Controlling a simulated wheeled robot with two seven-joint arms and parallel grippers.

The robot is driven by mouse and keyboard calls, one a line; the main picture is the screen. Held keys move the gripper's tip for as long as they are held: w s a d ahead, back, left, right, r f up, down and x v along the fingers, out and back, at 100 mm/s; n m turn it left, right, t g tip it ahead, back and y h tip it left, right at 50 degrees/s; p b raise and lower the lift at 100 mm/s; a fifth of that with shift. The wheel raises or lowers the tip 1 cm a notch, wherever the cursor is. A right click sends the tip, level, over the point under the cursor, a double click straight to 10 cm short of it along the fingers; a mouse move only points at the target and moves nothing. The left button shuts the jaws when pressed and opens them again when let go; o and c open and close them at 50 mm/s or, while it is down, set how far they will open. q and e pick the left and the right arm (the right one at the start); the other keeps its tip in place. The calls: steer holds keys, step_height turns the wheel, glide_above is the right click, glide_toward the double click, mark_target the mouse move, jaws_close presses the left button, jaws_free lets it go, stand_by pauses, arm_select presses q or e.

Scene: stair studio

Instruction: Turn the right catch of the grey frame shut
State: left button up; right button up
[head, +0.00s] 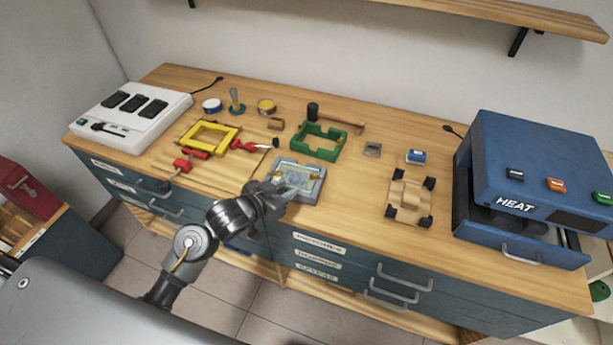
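The grey frame (309,199) lies on the wooden worktop near its front edge, with a pale patterned panel (298,176) inside it. My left gripper (293,188) reaches in from the left, over the frame's front left part. The gripper covers some of the frame's near side. The catches are too small to make out, so I cannot tell how the right catch is turned. I cannot tell whether the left gripper touches the frame or whether its fingers are open or shut. My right gripper is not in view.
A green frame (318,153) lies just behind the grey one. A yellow frame (209,125) and red clamps (182,164) lie to the left. A wooden jig with black corners (411,193) and a blue heat press (540,165) stand to the right.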

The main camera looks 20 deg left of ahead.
mark_target(311, 174)
arm_select(q)
steer(key=p+x, duration=0.1)
steer(key=x, duration=0.9)
steer(key=shift+w+d+f, duration=0.1)
steer(key=shift+w+f, duration=0.05)
steer(key=shift+w, duration=0.05)
jaws_close()
